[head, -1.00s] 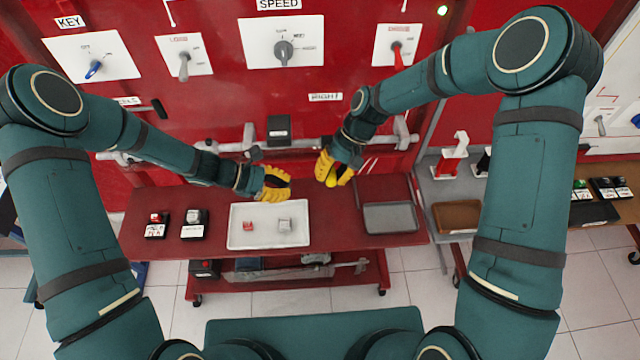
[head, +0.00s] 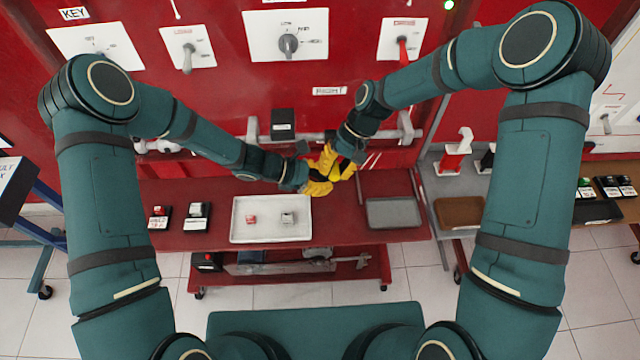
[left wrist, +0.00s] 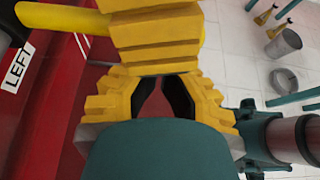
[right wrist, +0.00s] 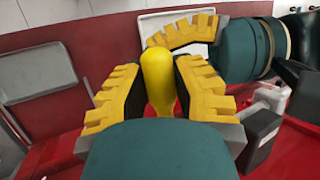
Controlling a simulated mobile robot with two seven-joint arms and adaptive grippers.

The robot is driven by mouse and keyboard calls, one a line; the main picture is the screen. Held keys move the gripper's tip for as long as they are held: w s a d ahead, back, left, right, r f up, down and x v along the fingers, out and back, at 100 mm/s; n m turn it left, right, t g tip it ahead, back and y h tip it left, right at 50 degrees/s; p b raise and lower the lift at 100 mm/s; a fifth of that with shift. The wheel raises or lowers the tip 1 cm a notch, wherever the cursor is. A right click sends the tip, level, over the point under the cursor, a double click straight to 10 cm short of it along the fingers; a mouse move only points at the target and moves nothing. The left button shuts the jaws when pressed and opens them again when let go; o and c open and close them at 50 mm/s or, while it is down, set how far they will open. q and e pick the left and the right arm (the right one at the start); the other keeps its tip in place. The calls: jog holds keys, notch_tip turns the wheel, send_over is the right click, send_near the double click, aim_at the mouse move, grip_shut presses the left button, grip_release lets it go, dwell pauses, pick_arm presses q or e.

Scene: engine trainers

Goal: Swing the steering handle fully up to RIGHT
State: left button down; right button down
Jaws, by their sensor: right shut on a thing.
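The steering handle's yellow grip (right wrist: 158,75) stands between the fingers of my right gripper (right wrist: 160,92) in the right wrist view. My right gripper (head: 338,166) is shut on it, in front of the red panel. My left gripper (head: 318,186) is close against the right one. In the left wrist view its fingers (left wrist: 158,85) are apart, with the right gripper's yellow finger across them and the yellow grip at the upper left. The RIGHT label (head: 330,91) is on the panel above both grippers. The LEFT label (left wrist: 17,67) shows in the left wrist view.
A red bench (head: 350,234) below carries a white tray (head: 270,237) with two small items, a grey tray (head: 393,212) and dark boxes. A dark block (head: 283,124) and silver brackets are on the panel behind my arms. The two grippers crowd each other.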

pick_arm(q)
jog(key=shift+r, duration=0.35)
